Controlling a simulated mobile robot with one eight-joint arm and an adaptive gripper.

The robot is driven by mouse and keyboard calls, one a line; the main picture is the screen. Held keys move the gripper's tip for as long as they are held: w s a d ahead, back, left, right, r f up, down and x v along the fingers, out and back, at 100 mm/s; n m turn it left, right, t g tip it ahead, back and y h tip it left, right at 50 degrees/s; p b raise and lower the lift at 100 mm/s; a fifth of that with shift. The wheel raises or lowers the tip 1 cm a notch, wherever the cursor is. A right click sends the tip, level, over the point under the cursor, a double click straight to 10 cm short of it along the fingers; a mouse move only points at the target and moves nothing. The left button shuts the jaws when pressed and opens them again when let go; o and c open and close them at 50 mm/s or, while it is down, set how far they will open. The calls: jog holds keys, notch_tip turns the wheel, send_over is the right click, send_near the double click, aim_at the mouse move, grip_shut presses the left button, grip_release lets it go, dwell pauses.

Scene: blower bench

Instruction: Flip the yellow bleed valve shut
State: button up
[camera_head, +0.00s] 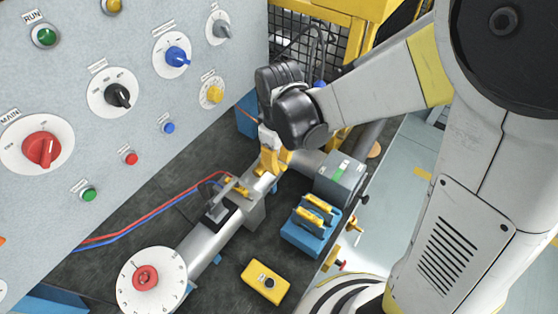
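A silver pipe (206,243) runs diagonally along the dark bench. A small yellow part (237,187), which looks like the bleed valve's lever, sits on the pipe beside a grey and black fitting. Its exact angle is too small to read. My gripper (270,162) hangs from the dark wrist at the end of my arm, over the pipe's upper end. Yellow pieces show at its tip, up and to the right of the small yellow part. I cannot tell whether its fingers are apart or touching anything.
A grey control panel (130,140) with knobs and buttons stands at left. A dial (152,281) is at the pipe's lower end. A blue block with yellow handles (303,238), a grey box (341,178) and a yellow button box (265,282) stand right of the pipe. Red and blue hoses (150,212) cross the bench.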

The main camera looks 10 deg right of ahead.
aim_at(279, 165)
jog(key=shift+o, duration=1)
jog(key=shift+w+r, duration=0.1)
jog(key=shift+r, duration=0.15)
notch_tip(279, 165, up, 12)
jog(key=shift+f, duration=0.2)
